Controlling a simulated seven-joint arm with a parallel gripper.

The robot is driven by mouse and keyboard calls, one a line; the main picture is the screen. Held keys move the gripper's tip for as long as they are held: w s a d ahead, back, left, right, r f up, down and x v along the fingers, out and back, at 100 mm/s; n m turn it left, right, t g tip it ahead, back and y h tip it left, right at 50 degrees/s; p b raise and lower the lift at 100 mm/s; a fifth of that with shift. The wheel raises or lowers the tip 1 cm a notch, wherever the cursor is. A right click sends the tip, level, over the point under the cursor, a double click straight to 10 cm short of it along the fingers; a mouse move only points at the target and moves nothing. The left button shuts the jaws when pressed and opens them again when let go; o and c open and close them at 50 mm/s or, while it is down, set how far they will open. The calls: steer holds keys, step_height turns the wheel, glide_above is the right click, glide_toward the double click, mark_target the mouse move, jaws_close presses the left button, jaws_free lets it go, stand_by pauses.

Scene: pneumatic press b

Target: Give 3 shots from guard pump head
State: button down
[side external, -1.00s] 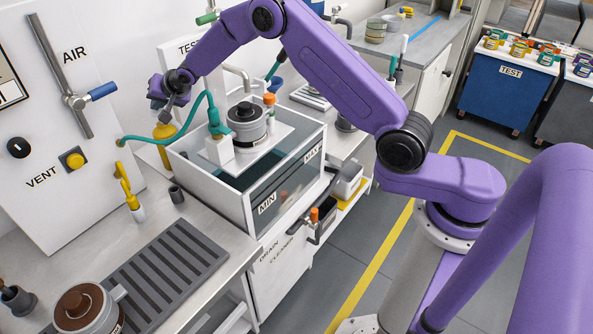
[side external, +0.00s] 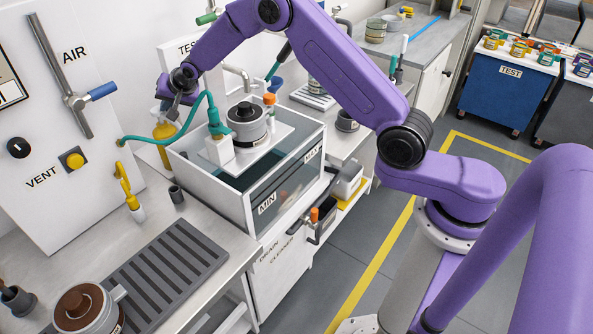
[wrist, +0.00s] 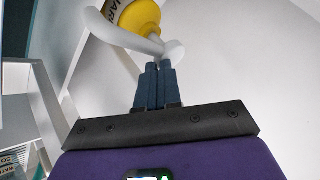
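The guard pump is a yellow bottle (side external: 163,132) behind the left side of the white-walled tank, in the side external view. Its upper part there is mostly hidden by my gripper (side external: 170,106). In the wrist view the yellow bottle (wrist: 138,16) with part of a dark-lettered label shows at the top. Its pale pump head (wrist: 172,50), with a curved spout, lies just beyond the tips of my gripper (wrist: 158,66). The two blue-grey fingers are together, with nothing visible between them. The fingertips overlap the pump head's edge in the picture; I cannot tell whether they touch.
The tank (side external: 262,195) stands just right of the bottle, with a round device (side external: 247,122) and teal hose (side external: 208,105) above it. A wall panel (side external: 60,150) with AIR lever is at left. A drain rack (side external: 162,268) lies in front.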

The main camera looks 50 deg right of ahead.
steer(key=shift+r, duration=0.45)
steer(key=shift+a+r, duration=0.2)
steer(key=shift+a, duration=0.05)
steer(key=shift+r, duration=1.5)
